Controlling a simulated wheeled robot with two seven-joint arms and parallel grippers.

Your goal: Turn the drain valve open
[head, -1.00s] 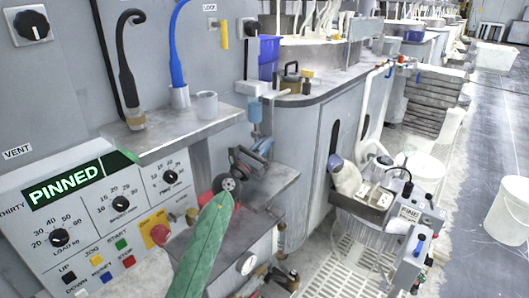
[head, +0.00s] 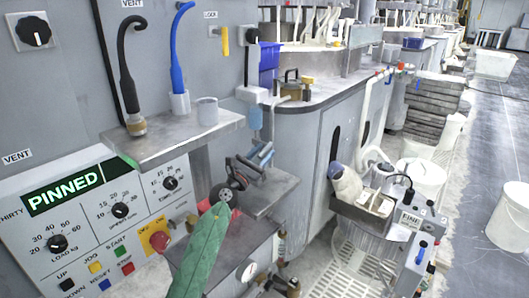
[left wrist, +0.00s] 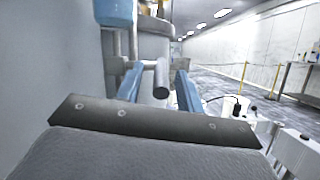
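My left gripper (head: 264,154) has blue fingers and reaches in at the end of my green-sleeved arm, below the grey counter's corner. In the left wrist view its two fingers (left wrist: 160,88) are apart. A grey round bar (left wrist: 161,77), possibly the drain valve's handle, shows between them with its end towards the camera. Gaps show on both sides of the bar, so it does not look gripped. A grey vertical pipe (left wrist: 134,42) stands just left of the bar. No label identifies the drain valve, and the gripper partly hides this spot in the head view. My right gripper is out of view.
A metal shelf (head: 175,135) with hoses is at left, above the control panel (head: 100,220). A grey tray (head: 365,213) and white buckets (head: 508,215) stand at right. The aisle floor at far right is mostly clear.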

